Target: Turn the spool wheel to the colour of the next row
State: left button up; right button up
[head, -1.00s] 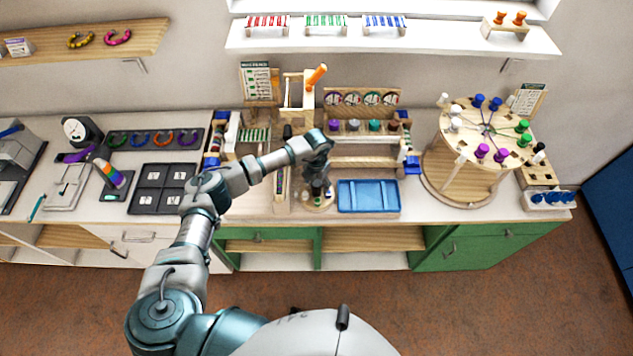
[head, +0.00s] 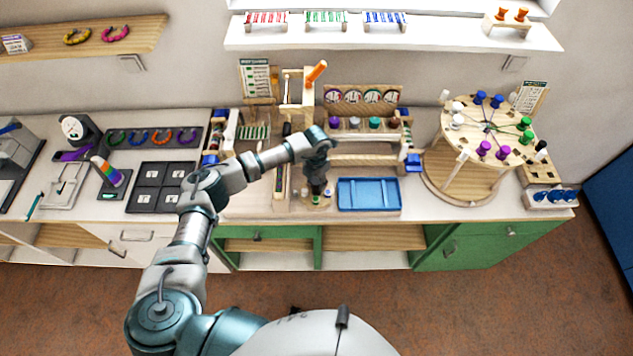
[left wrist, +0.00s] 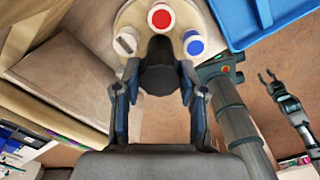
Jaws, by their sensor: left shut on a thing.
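The spool wheel is a small pale disc with coloured spools around its rim; it stands on the bench left of the blue tray. In the left wrist view the spool wheel (left wrist: 128,17) shows a red spool (left wrist: 161,18), a blue spool (left wrist: 194,46) and a whitish spool (left wrist: 125,44). My left gripper (head: 317,188) is over the wheel, mostly hiding it in the head view. In the left wrist view its fingers (left wrist: 160,72) are shut on a dark central knob (left wrist: 158,62). My right gripper (left wrist: 271,78) shows at the right of that view, fingers apart and empty.
A blue tray (head: 342,207) lies just right of the wheel. The bead board frame (head: 375,160) stands behind. A pattern card (head: 256,78) stands at the back. A large round peg stand (head: 460,185) is farther right.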

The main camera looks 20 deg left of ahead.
pick_arm(q)
jog(key=m+b, duration=0.3)
jog(key=m, duration=0.1)
jog(key=shift+a+f+b, duration=0.1)
jog(key=shift+f+b, duration=0.1)
jog(key=shift+b, duration=0.15)
jog(key=m+b, duration=0.3)
jog(key=m, duration=0.2)
jog(key=shift+w, duration=0.1)
pick_arm(e)
notch_tip(320, 180, down, 8)
pick_arm(q)
jog(key=m+b, duration=0.3)
jog(key=shift+m, duration=0.3)
jog(key=m+b, duration=0.2)
jog(key=m, duration=0.1)
jog(key=shift+r, duration=0.15)
jog(key=shift+w+r+m+b, duration=0.15)
jog(key=shift+m+b, duration=0.15)
jog(key=shift+m, duration=0.5)
pick_arm(e)
jog(key=w+a+r, duration=0.1)
jog(key=w+r, duration=0.1)
jog(key=w, duration=0.4)
jog(key=w+a+r, duration=0.2)
jog(key=w+r, duration=0.1)
jog(key=w, duration=0.3)
jog(key=shift+w+r+t, duration=0.25)
jog(key=shift+w+t, duration=0.05)
jog(key=shift+w, duration=0.05)
